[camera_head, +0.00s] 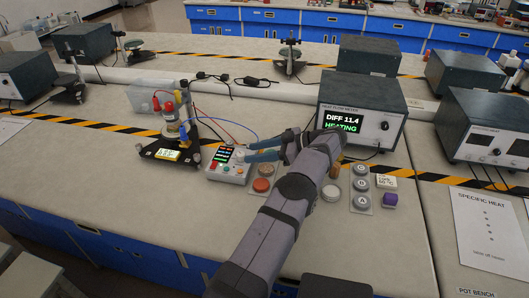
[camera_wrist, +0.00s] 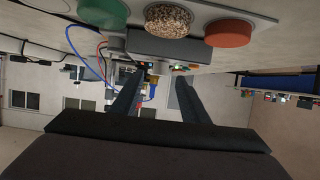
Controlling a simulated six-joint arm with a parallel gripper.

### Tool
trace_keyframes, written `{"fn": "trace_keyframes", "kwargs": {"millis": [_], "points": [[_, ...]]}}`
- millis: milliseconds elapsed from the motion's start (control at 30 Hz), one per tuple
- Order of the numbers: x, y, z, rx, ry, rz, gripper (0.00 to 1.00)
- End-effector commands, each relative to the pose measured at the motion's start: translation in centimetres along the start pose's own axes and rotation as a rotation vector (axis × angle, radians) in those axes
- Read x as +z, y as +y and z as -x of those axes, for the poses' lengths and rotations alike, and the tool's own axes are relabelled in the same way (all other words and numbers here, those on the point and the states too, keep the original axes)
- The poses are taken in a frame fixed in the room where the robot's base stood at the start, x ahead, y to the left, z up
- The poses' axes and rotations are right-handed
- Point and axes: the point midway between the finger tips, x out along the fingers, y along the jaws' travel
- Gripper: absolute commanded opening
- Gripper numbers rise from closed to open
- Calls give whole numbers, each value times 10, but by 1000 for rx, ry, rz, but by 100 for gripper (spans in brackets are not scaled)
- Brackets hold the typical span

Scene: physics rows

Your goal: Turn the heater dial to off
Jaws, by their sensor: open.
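A small white control box (camera_head: 226,174) with a lit screen, a red button and small knobs sits left of centre on the bench. Which knob is the heater dial is too small to tell. My gripper (camera_head: 249,150) points left, its two blue-grey fingers apart and empty, with the tips close to the box's right side. Whether they touch it I cannot tell. In the wrist view the open fingers (camera_wrist: 158,80) have small coloured lights and parts between and beyond their tips. The heat flow meter (camera_head: 364,110) reads "DIFF 11.4 HEATING" and has a knob (camera_head: 385,126).
A dark stand (camera_head: 168,146) with wires is left of the box. A red disc (camera_head: 262,185) lies just below my fingers; red (camera_wrist: 228,33) and speckled (camera_wrist: 168,20) discs show in the wrist view.

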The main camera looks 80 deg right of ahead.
Motion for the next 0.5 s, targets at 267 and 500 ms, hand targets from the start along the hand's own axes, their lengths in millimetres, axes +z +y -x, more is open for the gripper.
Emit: {"fn": "trace_keyframes", "kwargs": {"millis": [267,500], "points": [[0,2,23,2,1,2,41],[0,0,32,1,0,2,41]]}}
